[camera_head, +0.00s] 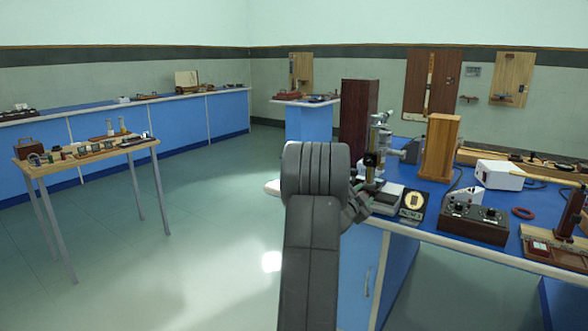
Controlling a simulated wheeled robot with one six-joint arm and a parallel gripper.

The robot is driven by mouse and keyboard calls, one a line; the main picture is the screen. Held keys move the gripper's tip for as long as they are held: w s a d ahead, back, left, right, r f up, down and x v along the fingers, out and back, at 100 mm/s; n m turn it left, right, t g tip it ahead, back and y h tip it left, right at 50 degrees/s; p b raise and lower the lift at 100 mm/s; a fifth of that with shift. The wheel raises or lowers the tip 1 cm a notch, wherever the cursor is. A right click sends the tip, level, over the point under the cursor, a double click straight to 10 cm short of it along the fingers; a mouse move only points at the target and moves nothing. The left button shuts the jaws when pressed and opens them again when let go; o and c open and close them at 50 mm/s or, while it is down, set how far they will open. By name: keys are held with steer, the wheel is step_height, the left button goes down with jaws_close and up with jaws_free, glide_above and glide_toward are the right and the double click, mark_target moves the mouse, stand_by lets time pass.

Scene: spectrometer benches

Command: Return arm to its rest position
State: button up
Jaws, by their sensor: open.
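My arm rises from the bottom middle of the head view, and its dark grey links stand in front of the blue bench (365,270). My gripper (360,203) shows to the right of the arm, at the left end of the bench near a silver and black instrument (376,160). Its jaws are open, and I see nothing held in them. Part of the gripper is hidden behind the arm. I cannot tell whether it touches anything on the bench.
A wooden table (150,143) with small apparatus stands left. Open floor (190,240) lies between.

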steer(key=n+p, duration=0.6)
steer(key=shift+w+a+r+p, duration=0.15)
steer(key=shift+a+r+p, duration=0.05)
steer(key=shift+r+p, duration=0.2)
steer(key=n+p, duration=0.2)
steer(key=shift+a+f+p, duration=0.1)
steer(key=shift+f+p, duration=0.05)
steer(key=shift+p, duration=0.15)
steer(key=shift+n, duration=0.3)
